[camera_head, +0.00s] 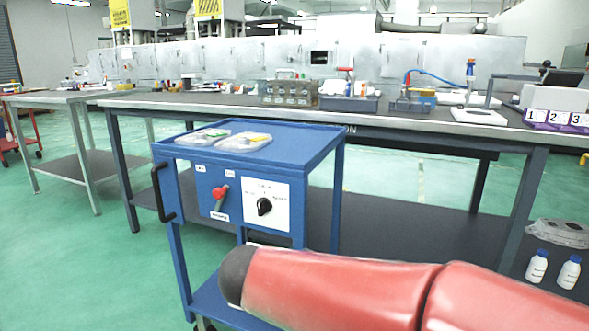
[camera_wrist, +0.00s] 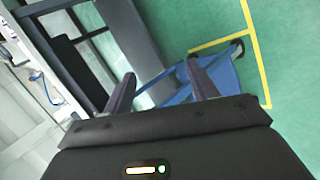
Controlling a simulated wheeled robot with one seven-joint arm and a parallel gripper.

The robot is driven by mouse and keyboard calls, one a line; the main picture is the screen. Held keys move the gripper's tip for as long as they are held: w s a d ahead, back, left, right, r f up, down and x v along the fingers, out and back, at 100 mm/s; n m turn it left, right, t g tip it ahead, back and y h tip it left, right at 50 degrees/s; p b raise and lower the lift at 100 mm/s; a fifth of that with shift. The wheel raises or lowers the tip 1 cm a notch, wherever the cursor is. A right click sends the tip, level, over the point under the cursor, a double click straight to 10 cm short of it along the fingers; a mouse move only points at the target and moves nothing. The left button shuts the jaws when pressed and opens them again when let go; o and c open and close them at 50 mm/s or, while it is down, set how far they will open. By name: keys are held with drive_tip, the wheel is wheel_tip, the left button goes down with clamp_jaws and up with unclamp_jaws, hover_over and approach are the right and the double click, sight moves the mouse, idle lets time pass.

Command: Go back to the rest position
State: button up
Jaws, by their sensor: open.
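My gripper (camera_wrist: 162,84) shows in the wrist view with its two dark fingers apart and nothing between them. Beyond the fingers are part of the blue trolley and green floor. In the head view my red arm reaches in from the lower right, in front of the blue trolley (camera_head: 318,140); my gripper itself is not seen there. The trolley holds two clear packs (camera_head: 243,141) with yellow and green parts on its top. Its front has a red lever (camera_head: 220,192) and a black rotary knob (camera_head: 264,206).
A long workbench (camera_head: 430,122) behind the trolley carries a metal casting rack (camera_head: 288,93), tools and numbered purple bins (camera_head: 560,119). Two white bottles (camera_head: 568,272) stand low at the right. Green floor (camera_head: 90,260) is open at the left. Yellow floor lines (camera_wrist: 257,50) show in the wrist view.

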drive_tip(key=s+d+r+m+y+p, duration=0.1)
drive_tip(key=s+d+m+y+p, duration=0.2)
drive_tip(key=s, duration=0.4)
drive_tip(key=s+d+r+m+g+y+p, duration=0.1)
drive_tip(key=s+d+m+y+p, duration=0.2)
drive_tip(key=s+d+m+y, duration=0.1)
drive_tip(key=shift+s+d+r+m, duration=0.25)
drive_tip(key=shift+s+d+m, duration=0.65)
drive_tip(key=shift+s+d, duration=0.6)
drive_tip(key=shift+s+a, duration=0.1)
